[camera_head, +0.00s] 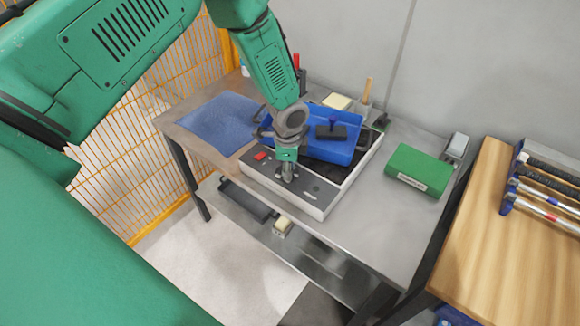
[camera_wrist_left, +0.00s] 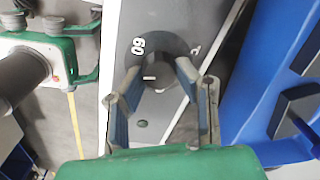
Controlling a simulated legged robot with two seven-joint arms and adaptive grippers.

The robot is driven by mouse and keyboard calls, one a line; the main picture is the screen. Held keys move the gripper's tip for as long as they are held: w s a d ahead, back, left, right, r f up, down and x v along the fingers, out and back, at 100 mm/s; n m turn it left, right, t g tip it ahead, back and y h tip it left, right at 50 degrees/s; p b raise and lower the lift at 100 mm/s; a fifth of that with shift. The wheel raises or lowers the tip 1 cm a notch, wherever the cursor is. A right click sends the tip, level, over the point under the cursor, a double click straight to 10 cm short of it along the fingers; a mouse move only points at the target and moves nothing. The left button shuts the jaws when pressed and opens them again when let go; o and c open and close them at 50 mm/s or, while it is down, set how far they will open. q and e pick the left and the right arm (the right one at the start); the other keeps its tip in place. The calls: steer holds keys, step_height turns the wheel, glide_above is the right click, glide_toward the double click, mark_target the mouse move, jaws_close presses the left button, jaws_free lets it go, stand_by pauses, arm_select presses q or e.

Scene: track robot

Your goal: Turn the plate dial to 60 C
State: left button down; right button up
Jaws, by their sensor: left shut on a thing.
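The plate unit is a white-sided box with a dark grey front panel (camera_head: 315,187) on the metal table. My left gripper (camera_head: 287,177) reaches down onto this panel and hides the dial in the head view. In the left wrist view the round dark dial (camera_wrist_left: 165,72) sits between the two fingers of my left gripper (camera_wrist_left: 158,78), which are closed on its sides. A short white mark (camera_wrist_left: 149,78) shows on the dial. A white "60" (camera_wrist_left: 138,46) is printed beside it, up and left. My right gripper is in neither view.
A red switch (camera_head: 260,156) is on the panel's left. A blue tray (camera_head: 318,146) with a dark handled tool stands behind it. A blue mat (camera_head: 220,122) lies left, a green box (camera_head: 419,170) right. The table front right is clear.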

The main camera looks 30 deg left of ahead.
arm_select(q)
steer(key=m, duration=0.4)
steer(key=shift+s+a+f, duration=0.1)
steer(key=shift+s, duration=0.15)
steer(key=m, duration=0.5)
steer(key=shift+a+p, duration=0.1)
steer(key=shift+p, duration=0.25)
steer(key=shift+w+m, duration=0.1)
steer(key=shift+m, duration=0.2)
steer(key=c, duration=1.2)
jaws_free()
steer(key=shift+w, duration=0.1)
steer(key=shift+a, duration=0.1)
